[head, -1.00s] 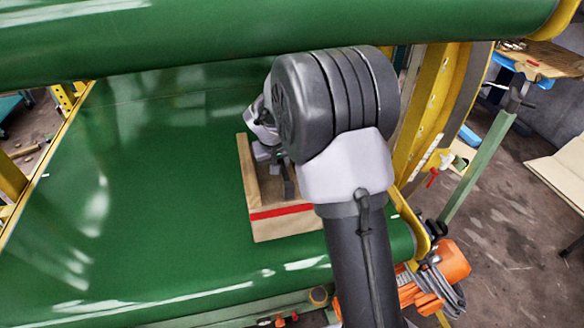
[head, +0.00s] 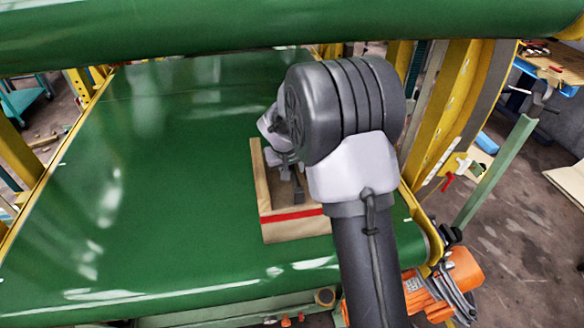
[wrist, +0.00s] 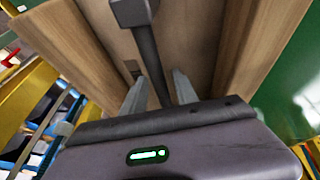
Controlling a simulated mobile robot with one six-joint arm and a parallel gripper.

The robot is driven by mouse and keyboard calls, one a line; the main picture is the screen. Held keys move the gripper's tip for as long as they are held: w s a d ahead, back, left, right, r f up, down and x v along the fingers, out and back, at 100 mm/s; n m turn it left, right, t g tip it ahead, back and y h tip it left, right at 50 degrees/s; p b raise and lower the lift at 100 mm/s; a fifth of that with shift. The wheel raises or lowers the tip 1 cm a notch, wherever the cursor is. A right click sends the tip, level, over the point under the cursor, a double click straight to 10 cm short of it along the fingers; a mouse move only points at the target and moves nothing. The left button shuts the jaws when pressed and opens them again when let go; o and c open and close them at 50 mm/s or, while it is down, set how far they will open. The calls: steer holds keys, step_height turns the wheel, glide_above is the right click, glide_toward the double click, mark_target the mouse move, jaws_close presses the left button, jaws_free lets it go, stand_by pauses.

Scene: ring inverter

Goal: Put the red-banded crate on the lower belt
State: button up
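The red-banded crate (head: 290,226) is an open wooden box with a red stripe on its near side. It rests on the lower belt (head: 150,200), a wide green surface, near the belt's right front. My gripper (head: 285,165) is over the crate's inside, partly hidden by my arm. In the wrist view the crate's wooden walls and floor (wrist: 205,35) fill the top. A dark handle bar (wrist: 143,45) crosses the crate and runs between the two fingers of my gripper (wrist: 158,85). The fingers look apart, with small gaps beside the bar.
A second green belt (head: 250,30) spans above, close over the back of the lower belt. Yellow frame posts (head: 450,110) stand at the right. An orange motor (head: 455,280) sits by the belt's right front corner. The belt left of the crate is clear.

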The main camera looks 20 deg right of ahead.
steer(key=p+v, duration=0.2)
steer(key=v, duration=0.5)
steer(key=shift+r, duration=0.3)
steer(key=shift+s, duration=0.1)
steer(key=s+a+r+m+t+y+b, duration=0.15)
steer(key=s+a+r, duration=0.25)
steer(key=s, duration=0.6)
steer(key=s+a+r+m+y+b, duration=0.1)
steer(key=s+a+r+b, duration=0.3)
steer(key=s, duration=0.5)
steer(key=s+a+f+y, duration=0.1)
steer(key=s+a, duration=0.4)
steer(key=s, duration=0.7)
steer(key=shift+a+y+b, duration=0.2)
steer(key=shift+y+b, duration=0.15)
steer(key=shift+y, duration=0.4)
